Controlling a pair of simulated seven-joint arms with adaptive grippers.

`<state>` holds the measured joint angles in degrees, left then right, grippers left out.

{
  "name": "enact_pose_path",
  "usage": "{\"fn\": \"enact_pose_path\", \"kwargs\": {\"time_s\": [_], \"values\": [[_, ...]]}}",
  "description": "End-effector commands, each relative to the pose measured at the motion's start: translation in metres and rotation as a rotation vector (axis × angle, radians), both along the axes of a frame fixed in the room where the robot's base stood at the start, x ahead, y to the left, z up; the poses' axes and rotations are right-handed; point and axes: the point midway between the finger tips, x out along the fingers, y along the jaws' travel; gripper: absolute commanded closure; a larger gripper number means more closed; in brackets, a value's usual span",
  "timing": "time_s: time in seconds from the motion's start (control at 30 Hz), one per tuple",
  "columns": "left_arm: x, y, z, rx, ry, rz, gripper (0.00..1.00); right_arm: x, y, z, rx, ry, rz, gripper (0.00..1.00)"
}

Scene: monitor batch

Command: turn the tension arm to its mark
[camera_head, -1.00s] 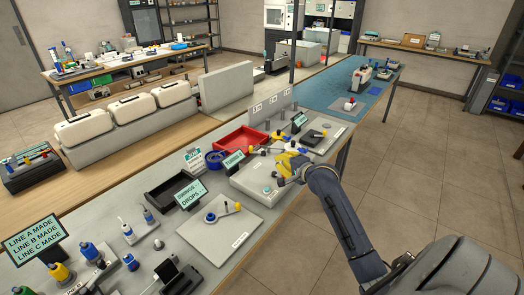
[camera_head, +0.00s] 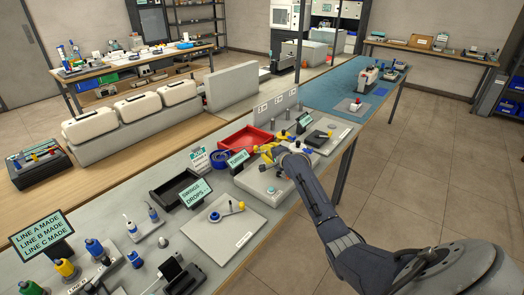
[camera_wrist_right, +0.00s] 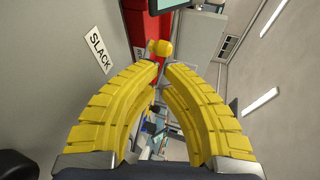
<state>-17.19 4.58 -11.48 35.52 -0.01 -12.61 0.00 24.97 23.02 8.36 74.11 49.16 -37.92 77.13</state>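My right gripper (camera_head: 272,152) has yellow ribbed fingers and is over the far end of a pale grey base plate (camera_head: 252,180) on the bench. In the right wrist view its two fingertips (camera_wrist_right: 161,67) stand close together with a narrow gap. A yellow knob (camera_wrist_right: 160,47) shows just past the tips; I cannot tell whether they touch it. A "SLACK" label (camera_wrist_right: 97,52) lies to the left there. The tension arm itself is mostly hidden by my gripper, and its mark is not readable. My left gripper is not in view.
A red tray (camera_head: 245,138), a black tray (camera_head: 174,188), small signs (camera_head: 196,192) and a blue roll (camera_head: 220,158) stand behind. Another plate with a dark part (camera_head: 318,137) is beyond my gripper.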

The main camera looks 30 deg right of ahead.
Motion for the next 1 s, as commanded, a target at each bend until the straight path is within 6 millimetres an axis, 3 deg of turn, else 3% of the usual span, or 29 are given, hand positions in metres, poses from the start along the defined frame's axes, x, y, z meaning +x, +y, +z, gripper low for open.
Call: {"fn": "enact_pose_path", "kwargs": {"time_s": [0.4, 1.0], "values": [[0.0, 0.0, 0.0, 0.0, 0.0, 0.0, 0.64, 0.03, -0.001, -0.009, 0.001, -0.001, 0.0, 1.0], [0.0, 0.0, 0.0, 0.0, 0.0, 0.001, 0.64, 0.035, -0.001, -0.01, 0.0, 0.0, 0.0, 1.0]]}}
